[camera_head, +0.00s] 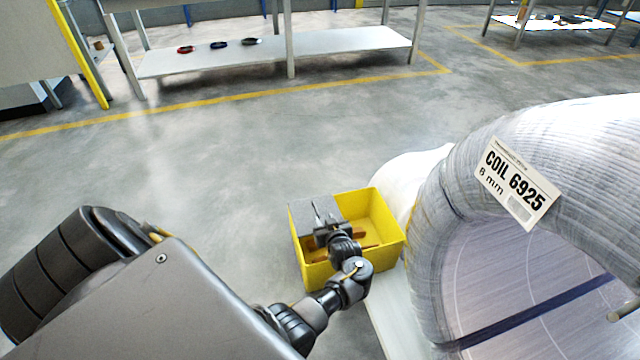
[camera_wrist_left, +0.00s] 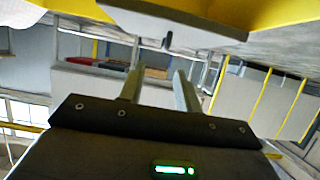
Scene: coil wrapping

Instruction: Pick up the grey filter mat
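The grey filter mat appears to be the flat grey piece (camera_head: 302,214) at the left side of a yellow bin (camera_head: 380,213) in the head view. In the left wrist view, a pale grey slab (camera_wrist_left: 185,24), likely the same mat, spans the top with yellow walls around it. My left gripper (camera_head: 322,211) is over the bin, in front of the grey piece, and hides part of it. In the left wrist view its two fingers (camera_wrist_left: 160,72) stand apart with nothing visible between them. I cannot tell whether they touch the mat. My right gripper is not in view.
A large wrapped coil (camera_head: 450,190) with a label (camera_head: 516,183) stands close to the bin's right. Brownish pieces (camera_head: 360,233) lie in the bin. A bench (camera_head: 280,52) with small items is at the back. The floor left of the bin is clear.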

